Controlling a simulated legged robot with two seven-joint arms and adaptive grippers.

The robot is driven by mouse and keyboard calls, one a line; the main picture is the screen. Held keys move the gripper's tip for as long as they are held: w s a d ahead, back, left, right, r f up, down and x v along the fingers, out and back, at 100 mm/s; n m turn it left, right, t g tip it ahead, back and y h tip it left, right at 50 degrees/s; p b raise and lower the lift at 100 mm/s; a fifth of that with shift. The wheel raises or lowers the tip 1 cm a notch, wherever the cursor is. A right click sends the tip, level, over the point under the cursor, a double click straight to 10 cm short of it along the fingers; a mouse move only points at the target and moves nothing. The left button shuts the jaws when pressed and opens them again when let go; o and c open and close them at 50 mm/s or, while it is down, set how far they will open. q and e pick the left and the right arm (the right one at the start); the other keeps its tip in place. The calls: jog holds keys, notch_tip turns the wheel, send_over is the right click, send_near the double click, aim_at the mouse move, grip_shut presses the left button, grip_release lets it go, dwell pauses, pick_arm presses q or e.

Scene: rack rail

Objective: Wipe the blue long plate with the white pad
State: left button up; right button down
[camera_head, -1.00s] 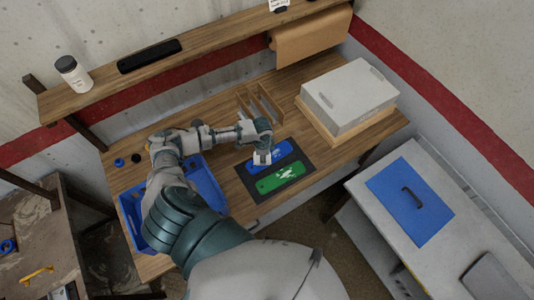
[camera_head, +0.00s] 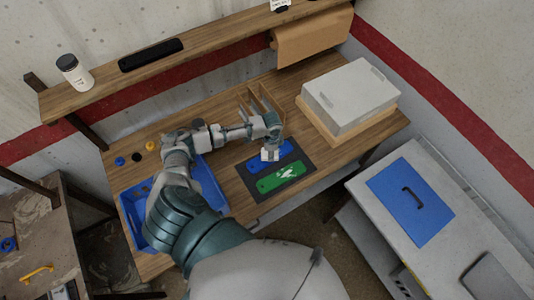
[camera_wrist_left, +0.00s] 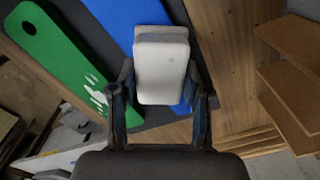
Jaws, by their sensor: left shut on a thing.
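The blue long plate (camera_head: 285,150) lies on a dark mat (camera_head: 304,172) on the wooden table, with the green plate (camera_head: 281,176) beside it. My left gripper (camera_head: 269,147) is over the blue plate. In the left wrist view, my left gripper (camera_wrist_left: 160,98) is shut on the white pad (camera_wrist_left: 162,62), with a finger on each side. The pad covers part of the blue plate (camera_wrist_left: 122,16); I cannot tell whether it touches. The green plate (camera_wrist_left: 45,45) shows white marks. No white marks show on the visible part of the blue plate. My right gripper is out of view.
A wooden slotted rack (camera_head: 257,101) stands behind the mat. A grey box (camera_head: 350,97) on a wooden base is at the right. A blue tray (camera_head: 212,186) lies left of the mat, under my arm. A shelf (camera_head: 215,45) runs along the back.

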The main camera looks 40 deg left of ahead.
aim_at(282, 150)
pick_arm(q)
jog(key=shift+w+d+b, duration=0.15)
jog(key=shift+w+d, duration=0.2)
jog(key=shift+w, duration=0.55)
jog(key=shift+w+d+b, duration=0.2)
jog(key=shift+w+d, duration=0.15)
jog(key=shift+w, duration=0.6)
jog(key=shift+w+d+b, duration=0.15)
jog(key=shift+w+d, duration=0.2)
jog(key=shift+w, duration=0.55)
jog(key=shift+r, duration=0.1)
jog(key=shift+r+p, duration=0.6)
jog(key=shift+r, duration=2.3)
jog(key=shift+r, duration=0.1)
jog(key=shift+r, duration=1.4)
